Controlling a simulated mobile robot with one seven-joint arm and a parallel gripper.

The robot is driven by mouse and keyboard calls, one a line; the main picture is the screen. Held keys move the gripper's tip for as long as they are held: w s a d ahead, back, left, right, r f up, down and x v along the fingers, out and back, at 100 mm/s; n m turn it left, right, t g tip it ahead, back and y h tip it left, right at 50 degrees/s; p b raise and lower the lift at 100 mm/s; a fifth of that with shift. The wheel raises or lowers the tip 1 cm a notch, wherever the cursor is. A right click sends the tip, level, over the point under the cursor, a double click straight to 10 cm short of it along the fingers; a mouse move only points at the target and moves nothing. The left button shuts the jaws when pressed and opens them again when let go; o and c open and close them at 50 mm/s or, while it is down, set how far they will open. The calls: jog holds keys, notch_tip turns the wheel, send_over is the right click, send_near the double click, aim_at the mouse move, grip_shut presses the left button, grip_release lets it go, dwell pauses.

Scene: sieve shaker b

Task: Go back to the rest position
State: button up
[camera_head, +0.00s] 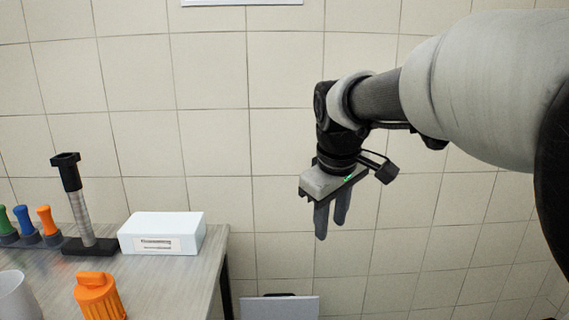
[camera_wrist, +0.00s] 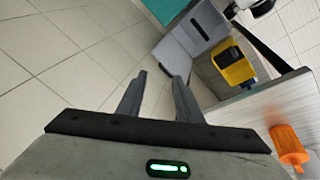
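My gripper (camera_head: 331,228) hangs in the air in front of the tiled wall, to the right of the table, with its fingers pointing down. In the wrist view my gripper (camera_wrist: 160,76) has its two fingers apart with nothing between them, and tiled floor shows beyond. My arm reaches in from the right of the head view. No object touches the fingers.
The grey table (camera_head: 185,278) stands at left. On it are an orange container (camera_head: 98,297), a white box (camera_head: 161,233), a black-topped column (camera_head: 80,205) and several coloured-handled tools. Below, a grey case (camera_wrist: 190,42) and a yellow device (camera_wrist: 234,66) show. Space around my gripper is clear.

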jog(key=s+d+f+m+t, duration=0.1)
jog(key=s+d+f+m, duration=0.15)
jog(key=s, duration=0.45)
jog(key=s+d+f+m, duration=0.1)
jog(key=s+m, duration=0.2)
jog(key=s, duration=0.4)
jog(key=s+d+f+m+t, duration=0.1)
jog(key=s+m, duration=0.1)
jog(key=s, duration=0.5)
notch_tip(320, 180, up, 21)
jog(key=p, duration=2.1)
jog(key=shift+w+d, duration=0.2)
jog(key=shift+w, duration=0.05)
